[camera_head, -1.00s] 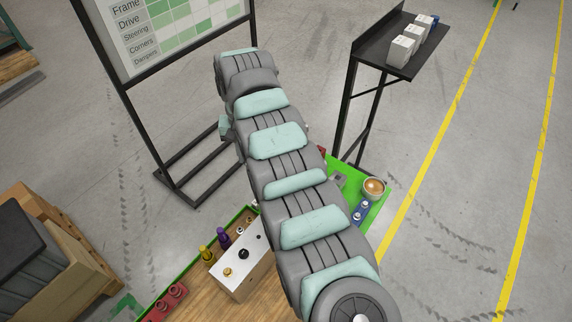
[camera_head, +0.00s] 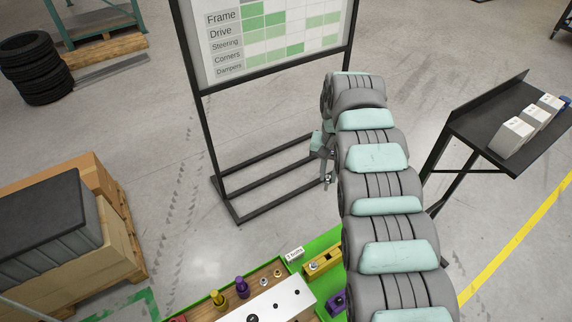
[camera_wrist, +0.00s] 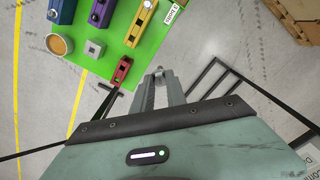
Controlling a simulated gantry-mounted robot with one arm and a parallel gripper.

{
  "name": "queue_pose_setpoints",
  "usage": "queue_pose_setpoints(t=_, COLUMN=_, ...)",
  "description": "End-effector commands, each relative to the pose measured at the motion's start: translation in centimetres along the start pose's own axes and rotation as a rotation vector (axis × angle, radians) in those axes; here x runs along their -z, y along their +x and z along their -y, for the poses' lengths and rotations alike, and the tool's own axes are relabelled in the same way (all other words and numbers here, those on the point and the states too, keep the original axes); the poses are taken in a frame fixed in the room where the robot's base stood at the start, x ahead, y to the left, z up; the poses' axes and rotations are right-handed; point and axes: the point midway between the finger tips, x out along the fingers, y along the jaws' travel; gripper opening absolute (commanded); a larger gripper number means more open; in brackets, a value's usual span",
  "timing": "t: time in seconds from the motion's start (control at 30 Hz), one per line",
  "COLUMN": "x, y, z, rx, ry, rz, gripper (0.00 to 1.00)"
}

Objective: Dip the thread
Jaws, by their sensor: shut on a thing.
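My gripper (camera_wrist: 160,84) is shut on a small metal piece (camera_wrist: 158,71), which looks like a bolt. Only a bit of the piece shows between the fingertips; its thread cannot be made out. In the head view my gripper (camera_head: 327,178) is small, beyond my arm and in front of the board stand. In the wrist view a round cup with amber-brown contents (camera_wrist: 60,45) is at the upper left, on the green mat's edge. The gripper is apart from the cup. My arm hides the cup in the head view.
The green mat (camera_wrist: 117,35) holds blue (camera_wrist: 62,10), yellow (camera_wrist: 101,14), purple (camera_wrist: 141,24), red (camera_wrist: 121,71) and grey (camera_wrist: 95,48) blocks. A white block (camera_head: 275,304) stands by colored fasteners. The board stand (camera_head: 215,150) and side shelf (camera_head: 490,130) flank my arm.

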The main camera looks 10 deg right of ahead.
Motion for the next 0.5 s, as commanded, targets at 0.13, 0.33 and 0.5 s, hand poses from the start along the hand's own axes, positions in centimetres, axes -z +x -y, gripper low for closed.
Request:
queue_pose_setpoints(t=0.13, x=0.4, y=3.4, z=-7.1, rx=-0.002, ry=0.131, rz=0.005, gripper=0.00)
queue_pose_setpoints(t=0.33, x=-0.3, y=7.4, z=-16.3, rx=-0.004, ry=0.298, rz=0.003, gripper=0.00)
queue_pose_setpoints(t=0.5, x=-2.2, y=10.9, z=-23.8, rx=-0.006, ry=0.438, rz=0.004, gripper=0.00)
